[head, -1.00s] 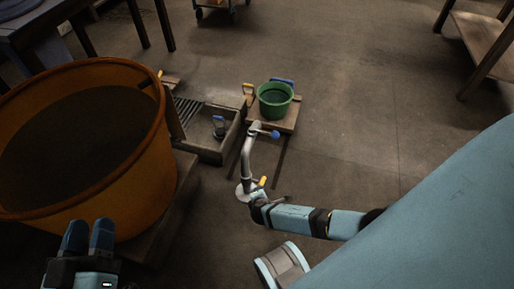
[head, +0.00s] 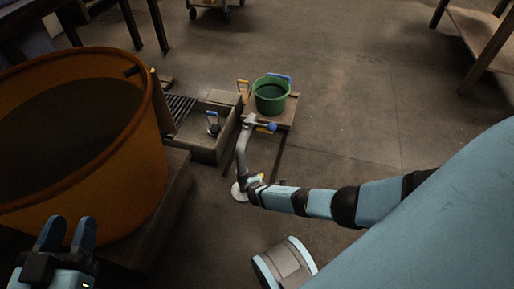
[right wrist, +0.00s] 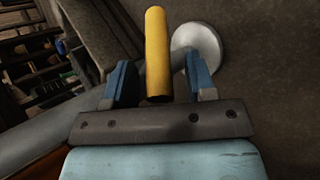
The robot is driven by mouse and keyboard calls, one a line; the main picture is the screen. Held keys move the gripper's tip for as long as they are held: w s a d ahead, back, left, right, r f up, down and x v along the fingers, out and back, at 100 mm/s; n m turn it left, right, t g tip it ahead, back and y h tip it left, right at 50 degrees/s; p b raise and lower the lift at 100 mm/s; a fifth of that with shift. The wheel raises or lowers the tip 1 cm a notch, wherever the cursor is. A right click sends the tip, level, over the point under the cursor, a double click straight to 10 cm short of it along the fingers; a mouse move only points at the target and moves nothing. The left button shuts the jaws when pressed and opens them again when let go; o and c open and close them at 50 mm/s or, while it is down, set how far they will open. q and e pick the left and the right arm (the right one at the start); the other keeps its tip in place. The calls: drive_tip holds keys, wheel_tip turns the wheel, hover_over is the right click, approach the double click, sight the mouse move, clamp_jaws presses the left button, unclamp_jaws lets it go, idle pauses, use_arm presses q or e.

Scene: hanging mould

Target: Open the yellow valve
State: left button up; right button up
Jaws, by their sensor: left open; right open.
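A yellow valve handle (head: 257,178) shows as a small patch low on a grey standpipe (head: 241,155), near the pipe's round floor flange (head: 238,193). In the right wrist view the handle (right wrist: 157,50) is a yellow bar between the two blue fingers of my right gripper (right wrist: 160,82). These fingers are open, one on each side of it; I cannot tell whether either touches it. In the head view the right gripper (head: 256,190) is small and partly covers the handle. My left gripper (head: 67,236) is open and empty beside the orange tub.
A large orange tub (head: 130,190) stands at left on a low platform. A green bucket (head: 270,97) stands on a wooden stand behind the pipe. A grey trough (head: 215,149) with a blue-handled object lies between them. Open floor (head: 350,90) extends at right.

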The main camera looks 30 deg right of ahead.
drive_tip(key=c, duration=0.9)
drive_tip(key=shift+r, duration=0.1)
